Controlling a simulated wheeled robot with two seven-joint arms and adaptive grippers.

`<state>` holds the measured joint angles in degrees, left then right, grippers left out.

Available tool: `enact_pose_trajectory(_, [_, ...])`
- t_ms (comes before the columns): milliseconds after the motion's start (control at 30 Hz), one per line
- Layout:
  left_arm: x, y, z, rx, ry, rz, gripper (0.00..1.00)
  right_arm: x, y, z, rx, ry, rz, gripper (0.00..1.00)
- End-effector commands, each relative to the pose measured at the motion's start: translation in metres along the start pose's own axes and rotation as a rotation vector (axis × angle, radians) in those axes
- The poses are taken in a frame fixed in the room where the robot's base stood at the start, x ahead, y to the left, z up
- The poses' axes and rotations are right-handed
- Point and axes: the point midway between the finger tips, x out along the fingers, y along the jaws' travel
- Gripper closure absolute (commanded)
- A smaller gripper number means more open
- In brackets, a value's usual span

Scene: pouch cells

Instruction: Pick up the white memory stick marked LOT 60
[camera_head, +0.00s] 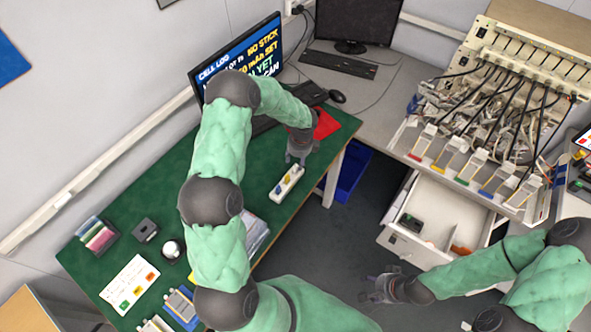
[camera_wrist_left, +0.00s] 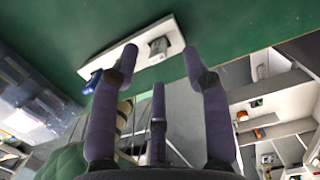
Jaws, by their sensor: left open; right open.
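A white holder (camera_head: 281,190) lies near the right edge of the green table in the head view, with small blue and yellow pieces on it. No LOT 60 marking is readable. My left gripper (camera_head: 299,160) is open and empty just beyond the holder; its fingers (camera_wrist_left: 160,62) show apart in the wrist view, in front of the pale piece. My right gripper (camera_head: 378,288) is open over the floor, away from the table.
A monitor (camera_head: 268,42) with partly hidden text stands behind my left arm. A red mat (camera_head: 327,124) lies beyond the left gripper. An open drawer (camera_head: 450,208) and a cell rack (camera_head: 520,60) are at the right. A mouse (camera_head: 337,96) is at the back.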

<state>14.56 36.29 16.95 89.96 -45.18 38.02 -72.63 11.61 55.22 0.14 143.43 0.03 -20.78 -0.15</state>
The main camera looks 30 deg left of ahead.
Motion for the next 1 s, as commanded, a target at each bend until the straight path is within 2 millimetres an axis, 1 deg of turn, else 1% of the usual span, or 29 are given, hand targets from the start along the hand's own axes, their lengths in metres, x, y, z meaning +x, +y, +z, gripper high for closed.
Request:
enact_pose_trajectory(167, [0.025, 0.005, -0.003, 0.0, 0.002, 0.005, 0.53, 0.003, 0.001, 0.0, 0.0, 0.0, 0.0, 0.47])
enact_pose_trajectory(300, [0.043, 0.005, -0.003, -0.001, 0.001, 0.003, 0.53, 0.005, 0.002, 0.0, 0.0, 0.0, 0.0, 0.47])
enact_pose_trajectory(400, [0.046, 0.004, -0.002, -0.002, 0.001, 0.001, 0.53, 0.005, 0.002, 0.0, 0.0, 0.0, 0.0, 0.47])
enact_pose_trajectory(567, [0.046, 0.004, -0.002, -0.002, 0.001, 0.0, 0.53, 0.005, 0.002, 0.0, 0.0, 0.0, 0.0, 0.47])
enact_pose_trajectory(667, [0.046, 0.004, -0.002, -0.001, 0.001, 0.001, 0.77, 0.005, 0.002, 0.0, 0.0, 0.0, 0.0, 0.47])
enact_pose_trajectory(700, [0.046, 0.004, -0.002, -0.001, 0.001, 0.001, 0.86, 0.005, 0.002, 0.0, 0.0, 0.0, 0.0, 0.47])
enact_pose_trajectory(733, [0.046, 0.004, -0.002, -0.001, 0.001, 0.001, 0.94, 0.005, 0.002, 0.0, 0.0, 0.0, 0.0, 0.47])
enact_pose_trajectory(767, [0.046, 0.004, -0.002, -0.001, 0.001, 0.001, 0.96, 0.005, 0.002, 0.0, 0.0, 0.0, 0.0, 0.47])
enact_pose_trajectory(1000, [0.046, 0.004, -0.002, -0.001, 0.001, 0.001, 0.96, 0.005, 0.002, 0.0, 0.0, 0.0, 0.0, 0.47])
